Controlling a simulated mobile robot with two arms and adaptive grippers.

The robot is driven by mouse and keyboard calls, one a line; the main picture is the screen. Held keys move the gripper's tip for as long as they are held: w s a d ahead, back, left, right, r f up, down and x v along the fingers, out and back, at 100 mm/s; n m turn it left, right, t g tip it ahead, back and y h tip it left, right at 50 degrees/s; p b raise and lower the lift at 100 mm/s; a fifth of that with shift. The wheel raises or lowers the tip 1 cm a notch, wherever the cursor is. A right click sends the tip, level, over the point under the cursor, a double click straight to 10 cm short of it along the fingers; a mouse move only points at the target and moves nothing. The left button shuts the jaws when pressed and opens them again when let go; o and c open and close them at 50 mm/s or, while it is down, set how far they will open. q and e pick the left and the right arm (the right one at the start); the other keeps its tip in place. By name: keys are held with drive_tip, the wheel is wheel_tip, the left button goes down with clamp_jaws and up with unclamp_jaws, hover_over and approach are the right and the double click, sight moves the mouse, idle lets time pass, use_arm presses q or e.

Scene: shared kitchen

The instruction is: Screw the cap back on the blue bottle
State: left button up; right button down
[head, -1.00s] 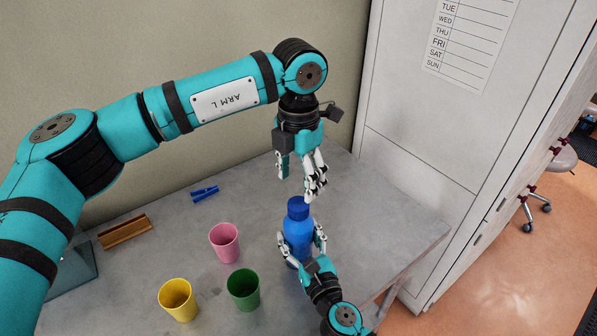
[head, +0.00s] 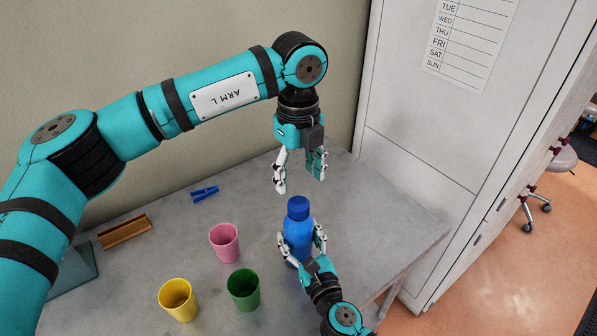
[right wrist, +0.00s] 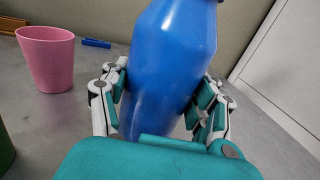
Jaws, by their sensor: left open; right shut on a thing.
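The blue bottle (head: 299,237) stands upright on the grey table (head: 405,235). A darker blue cap (head: 299,204) sits on its top; I cannot tell how tight it is. My right gripper (head: 301,246) is shut around the bottle's body from the near side. In the right wrist view the bottle (right wrist: 172,65) fills the space between the two fingers, and its top is cut off by the frame edge. My left gripper (head: 300,182) is open and empty, pointing down just above the cap, with its fingers apart and not touching it.
A pink cup (head: 224,243), a green cup (head: 243,290) and a yellow cup (head: 178,300) stand left of the bottle. A small blue clip-like item (head: 204,192) and a brown wooden piece (head: 124,231) lie farther left. A tall grey cabinet (head: 420,160) rises at the right.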

sight(298, 203)
use_arm(q)
drive_tip(key=shift+f, duration=4)
